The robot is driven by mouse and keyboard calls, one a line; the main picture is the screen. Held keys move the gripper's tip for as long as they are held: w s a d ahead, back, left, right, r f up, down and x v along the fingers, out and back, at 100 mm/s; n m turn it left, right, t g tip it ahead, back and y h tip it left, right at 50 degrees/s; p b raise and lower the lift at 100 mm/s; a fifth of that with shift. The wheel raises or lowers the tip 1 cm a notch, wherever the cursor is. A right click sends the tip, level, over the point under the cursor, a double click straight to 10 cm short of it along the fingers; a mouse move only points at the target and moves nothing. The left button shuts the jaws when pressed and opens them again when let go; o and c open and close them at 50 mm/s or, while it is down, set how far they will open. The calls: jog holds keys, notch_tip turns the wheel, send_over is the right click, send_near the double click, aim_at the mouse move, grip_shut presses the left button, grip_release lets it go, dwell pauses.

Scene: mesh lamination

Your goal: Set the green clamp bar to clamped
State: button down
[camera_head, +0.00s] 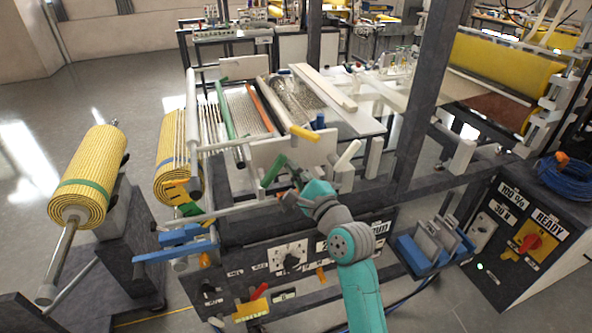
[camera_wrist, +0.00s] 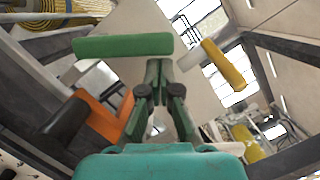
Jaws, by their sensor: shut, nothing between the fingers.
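A green handle (camera_head: 273,170), which looks like the grip of the green clamp bar, slants beside my gripper in the head view. In the wrist view the green handle (camera_wrist: 123,45) lies across the upper left, just beyond and left of the fingertips. My gripper (camera_head: 295,170) is shut and empty in front of the machine, close to the handle. In the wrist view its fingers (camera_wrist: 165,68) are together, with a small apparent gap to the handle; I cannot tell whether they touch. A long green bar (camera_head: 223,112) also lies across the mesh bed farther back.
A yellow handle (camera_head: 303,133) and a white lever (camera_head: 346,157) stand right of the green handle. An orange and black part (camera_wrist: 95,115) sits low left in the wrist view. A dark upright post (camera_head: 425,95) rises to the right. Yellow rolls (camera_head: 88,175) stand left.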

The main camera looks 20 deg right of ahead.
jog(key=shift+a+r+n, duration=0.2)
jog(key=shift+r+n, duration=0.15)
jog(key=shift+n, duration=0.15)
jog(key=shift+a+r+n+g+y, duration=0.15)
jog(key=shift+a+r+n+g, duration=0.2)
jog(key=shift+n, duration=0.4)
jog(key=shift+a+r+n+g+y, duration=0.15)
jog(key=shift+a+r+n, duration=0.25)
jog(key=shift+n, duration=0.35)
jog(key=a+r+n+g+h, duration=0.1)
jog(key=a+n+g, duration=0.1)
jog(key=a+n, duration=0.5)
jog(key=shift+r+n, duration=0.15)
jog(key=shift+n, duration=0.75)
jog(key=shift+a, duration=0.15)
